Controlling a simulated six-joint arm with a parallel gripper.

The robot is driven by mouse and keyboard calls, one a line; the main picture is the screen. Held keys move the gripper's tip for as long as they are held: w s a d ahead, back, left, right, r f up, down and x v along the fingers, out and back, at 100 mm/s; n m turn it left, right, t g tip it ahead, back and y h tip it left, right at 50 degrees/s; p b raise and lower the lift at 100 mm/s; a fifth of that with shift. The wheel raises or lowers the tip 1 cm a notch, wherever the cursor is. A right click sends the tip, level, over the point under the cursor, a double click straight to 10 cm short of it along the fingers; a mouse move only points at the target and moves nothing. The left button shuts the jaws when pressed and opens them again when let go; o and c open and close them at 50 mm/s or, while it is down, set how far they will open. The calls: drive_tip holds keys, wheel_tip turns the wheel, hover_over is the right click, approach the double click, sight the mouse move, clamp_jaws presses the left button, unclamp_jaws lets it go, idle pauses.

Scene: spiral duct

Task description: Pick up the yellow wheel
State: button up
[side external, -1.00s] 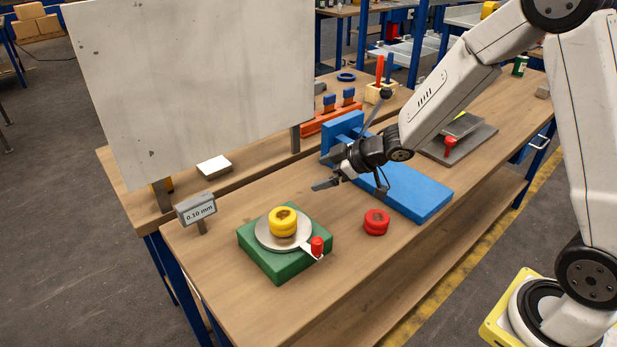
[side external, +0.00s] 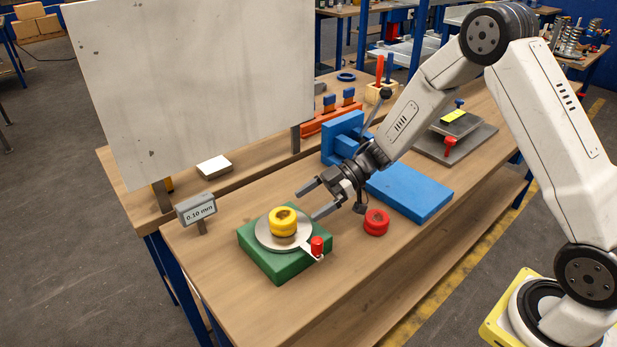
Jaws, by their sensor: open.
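The yellow wheel (side external: 283,219) sits on a round grey metal plate (side external: 265,238) on top of a green block (side external: 279,268). It has a dark centre on its top face, and a yellowish-brown part shows just under it. My gripper (side external: 306,203) is open and empty. Its two fingers point left toward the yellow wheel, a little to the right of it and apart from it. Nothing hides the wheel.
A red wheel (side external: 376,222) lies on the wooden bench right of the green block. A red knob (side external: 317,245) stands at the plate's front edge. A small display reading 0.10 mm (side external: 197,209) stands at left. A blue fixture (side external: 408,190) is behind; a large grey panel (side external: 195,80) stands at back left.

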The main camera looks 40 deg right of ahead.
sight(293, 212)
drive_tip(key=shift+x, duration=1.05)
drive_tip(key=shift+a, duration=0.1)
drive_tip(key=shift+x, duration=2.6)
drive_tip(key=shift+w, duration=0.1)
drive_tip(key=c, duration=1.3)
drive_tip(key=shift+r, duration=0.2)
